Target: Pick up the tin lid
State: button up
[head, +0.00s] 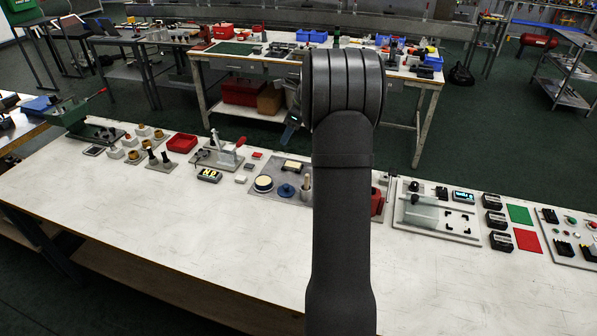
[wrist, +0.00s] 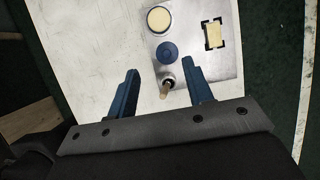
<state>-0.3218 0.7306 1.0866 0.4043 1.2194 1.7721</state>
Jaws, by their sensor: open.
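The tin lid, a round blue disc (head: 286,190), lies flat on a grey metal plate (head: 262,165) on the white bench. It also shows in the wrist view (wrist: 166,52), just beyond my fingertips. An open round tin with pale contents (head: 264,183) stands beside it; it is at the top of the wrist view (wrist: 159,19). My gripper (wrist: 162,75) is open, with two blue fingers apart and nothing held between them. In the head view my arm hides most of the gripper; a blue finger shows at the arm's left.
A wooden-handled tool standing in a holder (wrist: 167,88) is near the lid, between my fingers in the wrist view. A pale block (wrist: 213,34) lies in a black-cornered holder to the right. A red-handled clamp (head: 228,152) stands left. The bench front is clear.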

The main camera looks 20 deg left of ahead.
jog(key=n+h, duration=0.2)
jog(key=h, duration=0.3)
send_over(286, 185)
notch_tip(286, 185, down, 16)
jog(key=shift+s+d+r, duration=0.15)
jog(key=shift+f, duration=2.75)
grip_shut()
